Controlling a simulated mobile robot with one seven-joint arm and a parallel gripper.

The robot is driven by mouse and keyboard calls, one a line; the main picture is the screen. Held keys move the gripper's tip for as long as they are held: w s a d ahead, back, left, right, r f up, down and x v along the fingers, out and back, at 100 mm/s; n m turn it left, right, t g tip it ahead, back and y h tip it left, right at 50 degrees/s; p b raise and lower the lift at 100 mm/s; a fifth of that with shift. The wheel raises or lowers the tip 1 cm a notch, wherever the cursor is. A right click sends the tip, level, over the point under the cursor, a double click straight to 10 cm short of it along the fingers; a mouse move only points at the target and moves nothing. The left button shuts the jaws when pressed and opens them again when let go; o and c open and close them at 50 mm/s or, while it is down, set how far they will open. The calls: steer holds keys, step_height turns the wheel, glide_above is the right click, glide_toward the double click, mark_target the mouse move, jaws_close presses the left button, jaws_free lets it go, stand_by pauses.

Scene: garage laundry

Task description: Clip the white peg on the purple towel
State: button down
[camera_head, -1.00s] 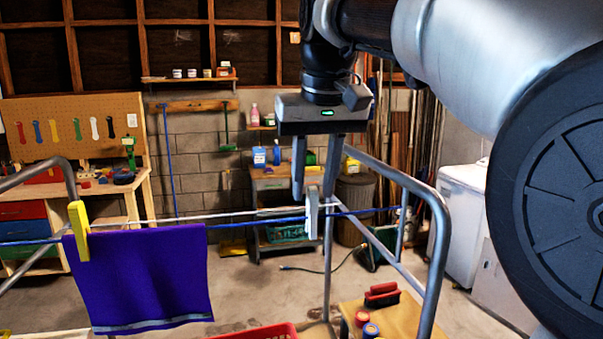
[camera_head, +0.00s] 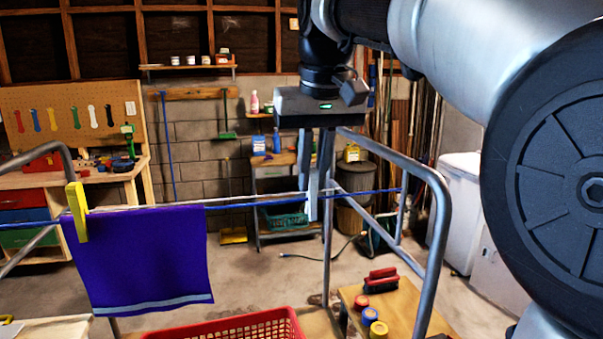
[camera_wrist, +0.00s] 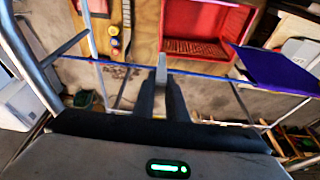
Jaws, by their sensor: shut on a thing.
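The purple towel (camera_head: 145,262) hangs over the blue line at the left, with a pale stripe near its lower edge. It also shows at the right of the wrist view (camera_wrist: 275,75). A yellow peg (camera_head: 77,212) is clipped at its top left corner. The white peg (camera_head: 312,207) stands upright at the line, well to the right of the towel. My gripper (camera_head: 317,180) points down and is shut on the white peg's upper part. In the wrist view the peg's pale end (camera_wrist: 161,68) shows beyond the fingertips.
The drying rack's metal frame (camera_head: 440,235) rises right of my gripper. A red basket (camera_head: 285,322) sits below the line. A small wooden table (camera_head: 402,310) with jars and a red brush (camera_head: 381,280) stands at lower right. The line between towel and peg is clear.

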steer(key=shift+r, duration=0.15)
steer(key=shift+r+p, duration=1.3)
steer(key=shift+p, duration=0.1)
steer(key=shift+r+p, duration=0.4)
steer(key=shift+r, duration=0.9)
steer(key=shift+r, duration=0.1)
